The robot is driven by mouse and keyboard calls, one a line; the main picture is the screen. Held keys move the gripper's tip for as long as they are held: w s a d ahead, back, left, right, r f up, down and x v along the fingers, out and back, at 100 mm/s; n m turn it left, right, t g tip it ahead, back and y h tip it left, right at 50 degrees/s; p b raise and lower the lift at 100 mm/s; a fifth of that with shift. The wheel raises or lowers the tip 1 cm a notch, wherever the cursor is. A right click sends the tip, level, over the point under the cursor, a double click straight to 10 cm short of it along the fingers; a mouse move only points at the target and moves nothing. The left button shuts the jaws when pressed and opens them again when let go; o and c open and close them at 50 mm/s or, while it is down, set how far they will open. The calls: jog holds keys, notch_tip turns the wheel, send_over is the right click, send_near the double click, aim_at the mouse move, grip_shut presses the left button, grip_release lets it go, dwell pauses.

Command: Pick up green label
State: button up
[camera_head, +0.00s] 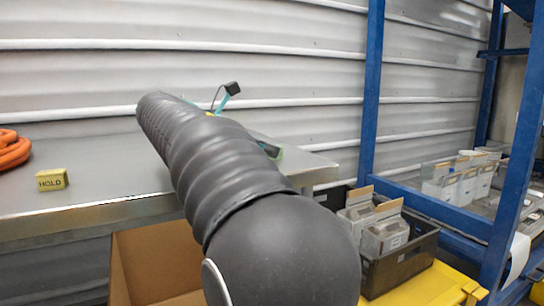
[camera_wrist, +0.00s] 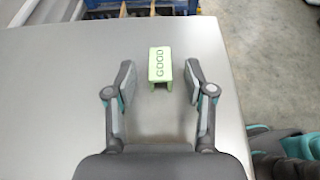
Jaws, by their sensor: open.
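The green label (camera_wrist: 160,63) is a small pale green block marked GOOD. It stands on the grey metal table in the wrist view, near the table's far edge. My gripper (camera_wrist: 159,78) is open, one finger on each side of the label's near end, with a gap to each finger. I cannot tell how far above the table the fingertips are. In the head view my arm hides most of the gripper, and only a bit of green shows beside the arm's far end.
A yellow HOLD block (camera_head: 52,180) and an orange coil (camera_head: 12,150) lie on the table (camera_head: 100,165) at left. A cardboard box (camera_head: 150,262) stands below the front edge. A dark crate (camera_head: 402,262) of small boxes and a blue rack (camera_head: 371,90) stand at right.

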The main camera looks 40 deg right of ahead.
jog(key=shift+x, duration=0.95)
jog(key=c, duration=0.8)
jog(key=shift+c, duration=0.2)
